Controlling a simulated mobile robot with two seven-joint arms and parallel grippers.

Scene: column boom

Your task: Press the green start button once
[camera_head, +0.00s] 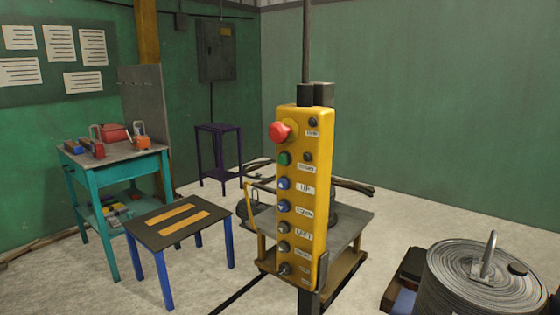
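A yellow control box (317,225) stands upright near the middle of the head view, on a dark vertical post. The green button (284,158) is on its front face, second from the top in the left column, with a small white label to its right. A larger red mushroom button (280,131) sits just above it. Two blue buttons (284,183) and several dark ones follow below, with labels that seem to read UP and LEFT. A small switch is at the bottom. Neither of my grippers shows in this view.
A low table with blue legs (160,235) and a teal workbench (85,160) with tools stand to the left. A purple stool (240,135) is behind. A large coiled reel (470,280) sits at the right front. A low cart (350,222) stands behind the box.

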